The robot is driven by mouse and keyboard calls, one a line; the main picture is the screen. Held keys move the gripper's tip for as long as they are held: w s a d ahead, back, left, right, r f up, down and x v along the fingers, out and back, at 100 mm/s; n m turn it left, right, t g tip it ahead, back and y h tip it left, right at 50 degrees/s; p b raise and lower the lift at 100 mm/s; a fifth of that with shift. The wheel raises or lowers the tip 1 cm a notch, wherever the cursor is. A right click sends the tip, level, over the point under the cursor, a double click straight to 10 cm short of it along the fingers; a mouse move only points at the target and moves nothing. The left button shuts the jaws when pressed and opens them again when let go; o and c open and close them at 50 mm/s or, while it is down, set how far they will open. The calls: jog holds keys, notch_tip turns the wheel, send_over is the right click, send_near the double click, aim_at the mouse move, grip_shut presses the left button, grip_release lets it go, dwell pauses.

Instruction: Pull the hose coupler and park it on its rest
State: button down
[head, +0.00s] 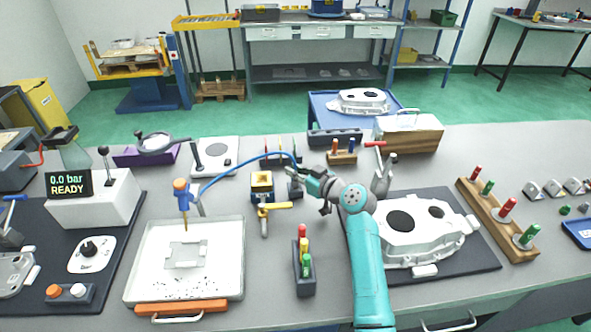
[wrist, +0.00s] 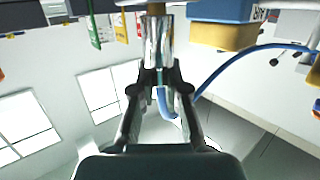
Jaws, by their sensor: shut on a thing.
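The hose coupler (wrist: 153,42) is a bright silver sleeve in the wrist view, gripped between the two dark fingers of my gripper (wrist: 159,82). A brass-coloured part lies at its far end, and I cannot tell whether the two are joined or apart. The blue hose (wrist: 215,78) leaves the coupler's near end and curves to the upper right. The coupler is too small to make out there. I cannot tell which stand is its rest.
A small yellow-topped block (head: 262,182) and a yellow-handled valve (head: 266,212) stand left of my gripper. A white tray (head: 235,240) lies farther left. A large casting (head: 405,235) lies right of my arm. A holder with coloured pegs (head: 304,270) stands in front.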

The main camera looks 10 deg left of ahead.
jog(key=shift+f, duration=0.3)
jog(key=c, duration=1.1)
grip_release()
notch_tip(320, 180, up, 10)
jog(key=shift+f, duration=0.1)
